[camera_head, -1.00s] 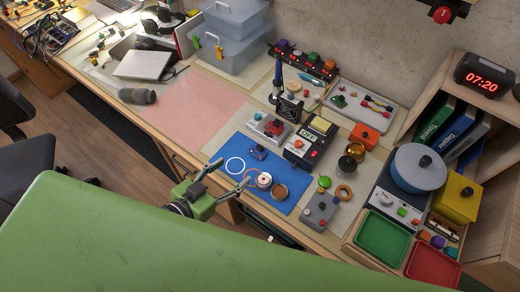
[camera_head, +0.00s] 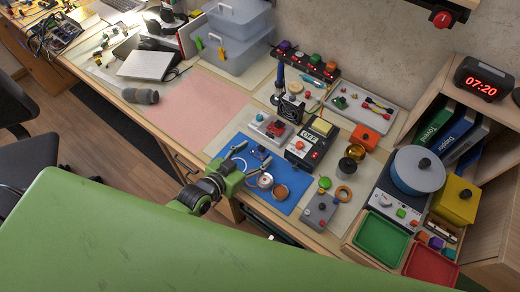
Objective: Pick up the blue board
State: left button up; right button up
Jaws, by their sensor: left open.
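The blue board (camera_head: 292,175) lies flat on the desk near its front edge. A small dark blue and red part (camera_head: 262,154), a silver round part (camera_head: 265,181) and a copper-coloured disc (camera_head: 281,192) sit on it. My left gripper (camera_head: 253,156) is open, its two thin fingers spread over the board's front left part. It appears empty, and I cannot tell whether the fingers touch the board. The gripper and fingers hide part of the board's front edge and its white ring marking. My right gripper is not in view.
A grey device with a red part (camera_head: 269,129) and a black and beige device (camera_head: 306,145) stand behind the board. A grey box with knobs (camera_head: 320,210) stands at its right. A pink mat (camera_head: 200,108) at the left is mostly clear.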

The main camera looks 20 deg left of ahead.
aim_at(258, 154)
pick_arm(q)
jog(key=shift+x, duration=1.25)
jog(key=c, duration=1)
jog(key=shift+c, duration=0.2)
jog(key=shift+r, duration=0.5)
notch_tip(258, 154, up, 3)
jog(key=shift+f, duration=0.25)
jog(key=s+d+r+b, duration=0.1)
jog(key=s+r, duration=0.8)
jog(key=s, duration=0.5)
jog(key=shift+d+r, duration=0.2)
jog(key=shift+r, duration=0.05)
jog(key=shift+a, duration=0.1)
